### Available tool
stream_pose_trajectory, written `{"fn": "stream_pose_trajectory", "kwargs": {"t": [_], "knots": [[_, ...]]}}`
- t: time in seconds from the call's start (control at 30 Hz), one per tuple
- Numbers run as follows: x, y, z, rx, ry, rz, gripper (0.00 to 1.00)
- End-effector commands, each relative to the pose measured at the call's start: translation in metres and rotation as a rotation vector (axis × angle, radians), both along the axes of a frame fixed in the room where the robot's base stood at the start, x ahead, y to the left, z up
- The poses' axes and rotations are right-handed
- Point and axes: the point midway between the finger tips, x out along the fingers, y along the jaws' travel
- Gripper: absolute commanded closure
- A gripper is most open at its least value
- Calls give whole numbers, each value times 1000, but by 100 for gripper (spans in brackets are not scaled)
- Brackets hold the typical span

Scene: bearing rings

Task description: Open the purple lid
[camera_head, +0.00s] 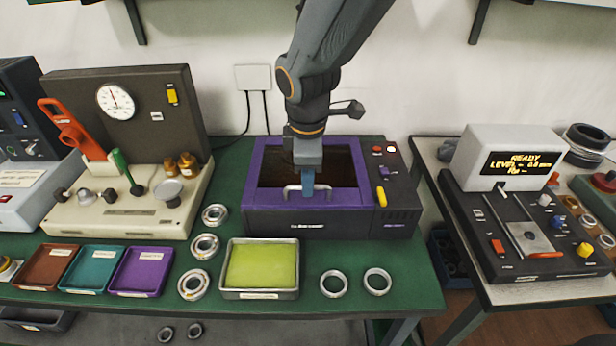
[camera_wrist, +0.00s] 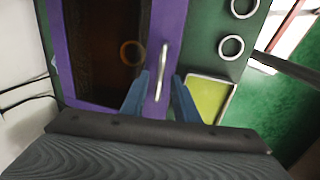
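The purple lid (camera_head: 351,197) has a dark brown see-through window and lies flat on a dark box (camera_head: 290,221) on the green bench. Its metal handle (camera_head: 292,192) is at the front edge, and shows upright in the wrist view (camera_wrist: 163,68). My gripper (camera_head: 307,186) points down over the front of the lid at the handle. In the wrist view my gripper's two blue fingers (camera_wrist: 160,98) stand apart, one on each side of the handle's line. I cannot tell whether they touch it. A ring (camera_wrist: 132,53) shows dimly through the window.
A tray with a yellow-green pad (camera_head: 261,266) sits before the box, with loose metal rings (camera_head: 333,284) on both sides. A gauge stand (camera_head: 120,150) is at left, with small coloured trays (camera_head: 142,271) before it. A display device (camera_head: 510,158) stands on the right table.

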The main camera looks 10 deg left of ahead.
Motion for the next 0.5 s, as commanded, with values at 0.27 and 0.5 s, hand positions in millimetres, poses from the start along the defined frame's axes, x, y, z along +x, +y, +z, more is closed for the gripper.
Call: {"fn": "stream_pose_trajectory", "kwargs": {"t": [0.27, 0.5], "knots": [[2, 0, -8, 1, -1, -1, 72], [1, 0, -7, 1, -1, -1, 91]]}}
